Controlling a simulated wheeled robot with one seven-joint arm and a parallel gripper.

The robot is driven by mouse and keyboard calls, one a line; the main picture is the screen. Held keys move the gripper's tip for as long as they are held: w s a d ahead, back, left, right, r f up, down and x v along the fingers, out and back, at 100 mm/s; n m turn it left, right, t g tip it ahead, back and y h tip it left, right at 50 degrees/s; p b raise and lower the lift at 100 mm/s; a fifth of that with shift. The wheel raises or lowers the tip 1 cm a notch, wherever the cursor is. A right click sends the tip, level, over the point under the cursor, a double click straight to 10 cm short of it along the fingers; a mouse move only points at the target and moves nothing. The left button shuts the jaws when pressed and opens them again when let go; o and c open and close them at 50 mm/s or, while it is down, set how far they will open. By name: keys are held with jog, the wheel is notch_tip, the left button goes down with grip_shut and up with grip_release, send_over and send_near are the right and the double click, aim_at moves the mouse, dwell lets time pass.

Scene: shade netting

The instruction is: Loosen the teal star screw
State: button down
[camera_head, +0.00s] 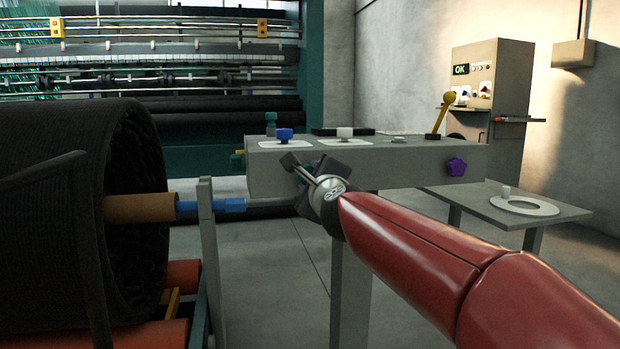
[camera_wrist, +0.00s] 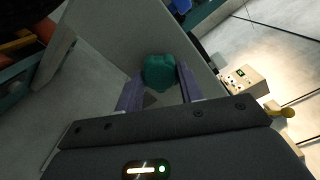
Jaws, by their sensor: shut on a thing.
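The teal star screw (camera_wrist: 159,72) shows in the wrist view as a lobed knob against a grey face. My gripper (camera_wrist: 159,82) is shut on it, with one dark finger on each side. In the head view my gripper (camera_head: 303,172) is at the left part of the grey beam's (camera_head: 410,160) front face. There my gripper and wrist hide the screw, and my red arm reaches in from the lower right. I cannot tell whether the screw has turned.
A purple star screw (camera_head: 456,166) sits on the beam's right front. A blue knob (camera_head: 284,134), a white knob (camera_head: 345,132) and a yellow lever (camera_head: 443,112) stand on top. A black net roll (camera_head: 60,220) is at left. A low table (camera_head: 470,208) is at right.

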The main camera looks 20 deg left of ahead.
jog(key=shift+n, duration=0.5)
jog(key=c, duration=0.9)
grip_release()
jog(key=shift+b+v, duration=0.5)
jog(key=shift+v, duration=2)
jog(key=o, duration=0.5)
jog(key=shift+o, duration=0.2)
